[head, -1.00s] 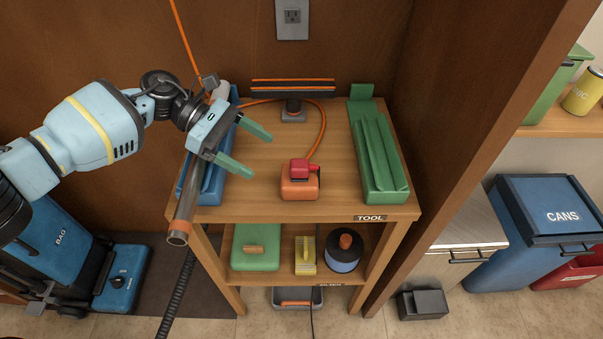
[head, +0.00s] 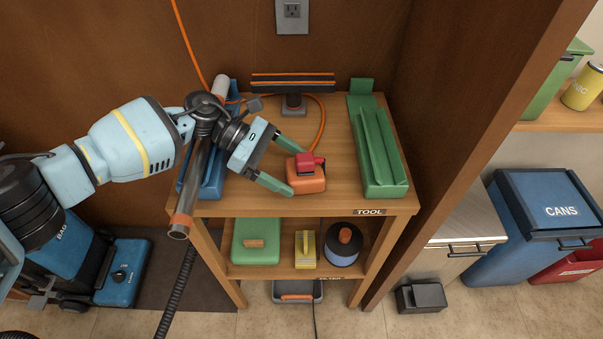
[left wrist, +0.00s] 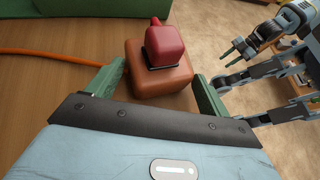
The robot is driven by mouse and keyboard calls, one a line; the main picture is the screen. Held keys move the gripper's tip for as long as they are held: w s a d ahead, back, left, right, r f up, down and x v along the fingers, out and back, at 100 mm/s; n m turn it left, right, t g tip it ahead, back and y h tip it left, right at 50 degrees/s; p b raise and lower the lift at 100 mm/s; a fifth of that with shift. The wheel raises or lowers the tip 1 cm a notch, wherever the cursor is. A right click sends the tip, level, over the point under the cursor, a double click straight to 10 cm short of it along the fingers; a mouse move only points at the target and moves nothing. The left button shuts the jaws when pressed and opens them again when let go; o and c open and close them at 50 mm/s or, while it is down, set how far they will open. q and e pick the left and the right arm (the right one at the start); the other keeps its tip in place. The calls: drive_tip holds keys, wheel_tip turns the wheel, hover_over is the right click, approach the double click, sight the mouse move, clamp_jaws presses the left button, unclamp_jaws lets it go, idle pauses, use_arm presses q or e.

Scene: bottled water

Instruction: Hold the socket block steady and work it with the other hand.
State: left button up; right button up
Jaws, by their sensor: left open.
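The orange socket block (head: 308,181) sits on the top shelf, turned slightly askew, with a red plug-like piece (head: 307,161) on its top. A dark line shows under the red piece in the left wrist view (left wrist: 166,43), where the orange block (left wrist: 160,82) fills the space ahead of the jaws. My left gripper (head: 297,170) is open, with one green finger on each side of the block's near part. The lower finger is very close to the block; contact cannot be told. In the left wrist view, my other arm with its gripper (left wrist: 237,52) is at the upper right, away from the block.
An orange cable (head: 322,120) curves behind the block. A blue tray (head: 213,175) with a grey tube (head: 190,190) lies left, under my arm. A green tray (head: 383,160) stands right. A black striped bar on a stand (head: 293,87) is behind. Shelf space right of the block is clear.

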use_arm(q)
drive_tip(key=shift+s+d+f, duration=0.15)
drive_tip(key=shift+d+f, duration=0.1)
drive_tip(key=shift+d, duration=0.35)
drive_tip(key=shift+c, duration=0.6)
drive_tip(key=c, duration=0.3)
drive_tip(key=o, duration=0.8)
